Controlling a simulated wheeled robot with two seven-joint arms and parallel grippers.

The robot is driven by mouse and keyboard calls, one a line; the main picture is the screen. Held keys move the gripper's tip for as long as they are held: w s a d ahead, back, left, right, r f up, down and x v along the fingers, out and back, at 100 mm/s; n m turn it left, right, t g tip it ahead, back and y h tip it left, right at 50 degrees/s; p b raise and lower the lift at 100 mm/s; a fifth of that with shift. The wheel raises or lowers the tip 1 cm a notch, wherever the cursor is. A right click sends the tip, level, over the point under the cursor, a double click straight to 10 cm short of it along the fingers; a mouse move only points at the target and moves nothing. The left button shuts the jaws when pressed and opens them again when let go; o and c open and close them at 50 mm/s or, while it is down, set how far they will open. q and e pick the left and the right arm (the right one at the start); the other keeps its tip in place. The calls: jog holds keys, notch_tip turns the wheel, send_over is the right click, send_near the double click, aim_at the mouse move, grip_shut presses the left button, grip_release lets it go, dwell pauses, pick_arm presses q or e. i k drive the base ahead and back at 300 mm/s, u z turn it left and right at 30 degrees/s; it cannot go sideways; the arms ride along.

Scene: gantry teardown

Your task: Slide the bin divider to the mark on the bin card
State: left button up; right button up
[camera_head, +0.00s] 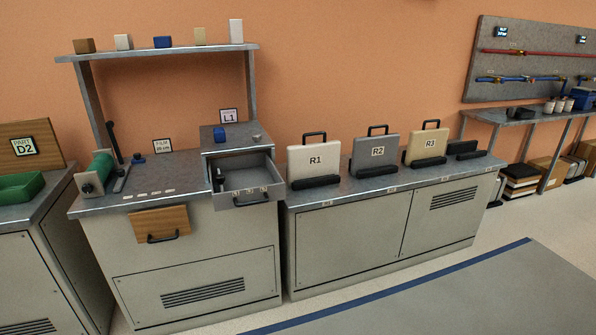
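No thing in view is plainly labelled as the bin divider or the bin card. A grey open drawer (262,192) sticks out of the middle bench, with small pale tags along its front. A small dark upright piece (219,179) stands at the drawer's left end; I cannot tell whether it is a divider. A card reading L1 (229,116) stands on the raised box above the drawer. A card reading FILM (162,146) stands on the bench, its smaller print hard to read. A PART D2 card (23,147) is at the far left. Neither gripper shows.
Green roll (101,166), wooden drawer front (160,223) and green tray (20,187) are at the left. Panels R1 (315,161), R2 (376,155) and R3 (428,143) stand in holders on the right cabinet. Open floor (470,285) lies in front.

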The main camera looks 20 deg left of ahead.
aim_at(220, 178)
jog(key=z, duration=0.25)
jog(key=i, duration=1.85)
jog(key=z, duration=0.75)
